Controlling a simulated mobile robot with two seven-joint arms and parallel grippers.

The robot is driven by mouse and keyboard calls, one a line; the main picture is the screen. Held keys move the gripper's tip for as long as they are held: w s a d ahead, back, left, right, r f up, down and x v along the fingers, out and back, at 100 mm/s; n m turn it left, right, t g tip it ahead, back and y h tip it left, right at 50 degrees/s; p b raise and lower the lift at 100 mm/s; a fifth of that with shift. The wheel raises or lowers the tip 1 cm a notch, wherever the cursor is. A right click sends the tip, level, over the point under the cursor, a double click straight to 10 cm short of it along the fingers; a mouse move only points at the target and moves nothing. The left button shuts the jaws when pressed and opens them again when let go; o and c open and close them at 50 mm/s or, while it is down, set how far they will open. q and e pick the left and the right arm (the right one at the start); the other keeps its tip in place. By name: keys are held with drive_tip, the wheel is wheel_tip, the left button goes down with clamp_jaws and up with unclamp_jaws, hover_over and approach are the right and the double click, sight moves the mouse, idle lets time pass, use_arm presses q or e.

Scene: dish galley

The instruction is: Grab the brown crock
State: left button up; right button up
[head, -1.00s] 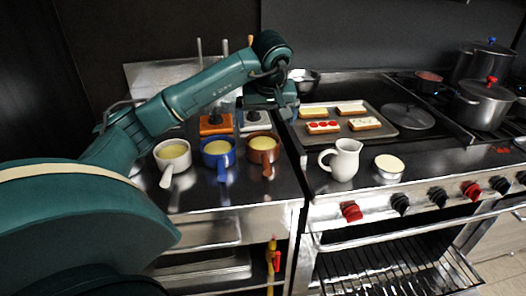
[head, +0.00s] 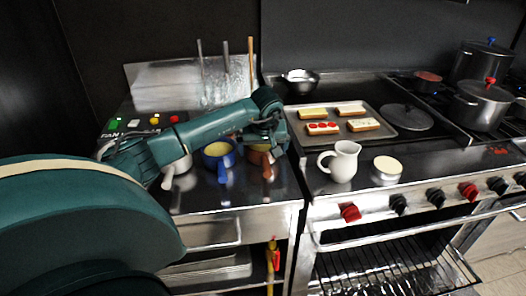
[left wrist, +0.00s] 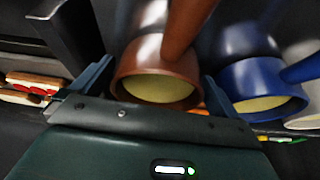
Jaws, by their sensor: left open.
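The brown crock (head: 256,159) stands on the steel counter, right of the blue crock (head: 219,161). Its handle points toward me, and my gripper hides part of its rim. In the left wrist view the brown crock (left wrist: 158,68), with pale yellow contents, lies between the two fingers of my left gripper (left wrist: 156,74). The gripper is open, and I cannot tell whether either finger touches the crock. In the head view the left gripper (head: 274,140) is just above and at the right of the crock. My right gripper is not in view.
The blue crock is close beside one finger. A white crock (head: 178,168) is partly behind my arm. At the right are a tray of toasts (head: 393,116), a white jug (head: 342,162) and a round white-sided dish (head: 387,168). Utensils (head: 251,68) stand upright behind.

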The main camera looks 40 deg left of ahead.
use_arm(q)
drive_tip(key=shift+c, duration=0.6)
drive_tip(key=c, duration=1)
